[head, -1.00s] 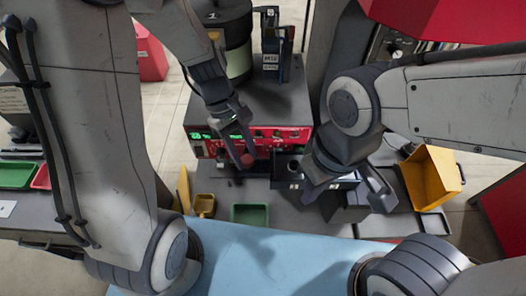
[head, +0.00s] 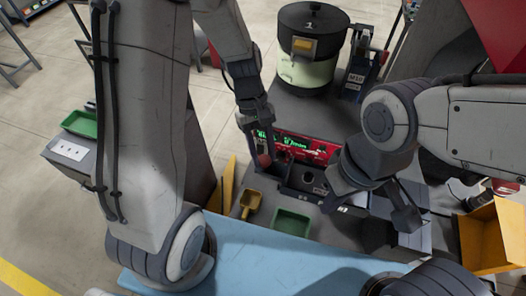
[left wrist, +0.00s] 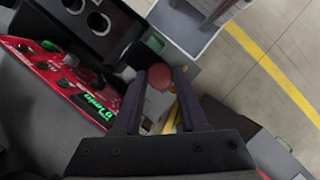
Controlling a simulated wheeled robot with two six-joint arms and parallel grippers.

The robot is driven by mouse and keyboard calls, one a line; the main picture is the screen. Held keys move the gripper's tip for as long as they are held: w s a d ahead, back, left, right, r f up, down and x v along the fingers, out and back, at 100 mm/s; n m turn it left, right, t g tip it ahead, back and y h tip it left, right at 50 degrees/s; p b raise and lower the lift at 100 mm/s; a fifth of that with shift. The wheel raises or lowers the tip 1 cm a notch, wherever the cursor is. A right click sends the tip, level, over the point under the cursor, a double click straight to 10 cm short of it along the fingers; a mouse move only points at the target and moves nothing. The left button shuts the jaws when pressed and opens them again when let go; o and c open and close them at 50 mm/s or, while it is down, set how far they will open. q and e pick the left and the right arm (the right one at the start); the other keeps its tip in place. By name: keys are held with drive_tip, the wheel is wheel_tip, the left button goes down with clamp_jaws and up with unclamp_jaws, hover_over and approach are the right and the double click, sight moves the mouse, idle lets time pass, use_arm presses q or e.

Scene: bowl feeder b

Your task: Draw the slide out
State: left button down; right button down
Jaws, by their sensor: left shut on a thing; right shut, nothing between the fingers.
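My left gripper (head: 258,160) is shut on a round red knob (head: 264,160) at the left end of the red control panel. In the left wrist view the knob (left wrist: 159,76) sits between the two fingertips. A dark block with round holes (head: 309,178) lies in front of the panel, to the right of the knob; its holes also show in the left wrist view (left wrist: 98,22). Whether the knob is joined to this block is hidden. My right gripper (head: 400,215) is shut and empty, right of the block, its forearm covering part of that area.
The red panel with green display (head: 300,147) stands under the bowl feeder (head: 312,50). A green tray (head: 291,222) and a yellow bin (head: 250,205) lie in front. An orange bin (head: 492,238) stands at right. A blue surface (head: 240,262) runs along the near side.

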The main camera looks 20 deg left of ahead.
use_arm(q)
drive_tip(key=shift+w+a, duration=0.1)
drive_tip(key=shift+a, duration=0.05)
drive_tip(key=c, duration=0.6)
unclamp_jaws()
drive_tip(key=shift+o, duration=0.7)
drive_tip(key=shift+a, duration=0.15)
drive_tip(key=b+v, duration=0.2)
drive_tip(key=v, duration=0.8)
drive_tip(key=shift+r, duration=0.3)
drive_tip(key=s+d+f+m+t+y+b, duration=0.1)
drive_tip(key=s+d+f+m+b, duration=0.3)
drive_tip(key=s+m, duration=0.4)
drive_tip(key=s+d+f+m+t+y+b, duration=0.1)
drive_tip(key=s+d+f+m+b, duration=0.3)
drive_tip(key=s+m, duration=0.4)
wheel_tip(320, 180, down, 3)
drive_tip(key=shift+s+d+r+t+b, duration=0.15)
drive_tip(key=shift+s+d+t+b, duration=0.15)
drive_tip(key=shift+d+t, duration=0.5)
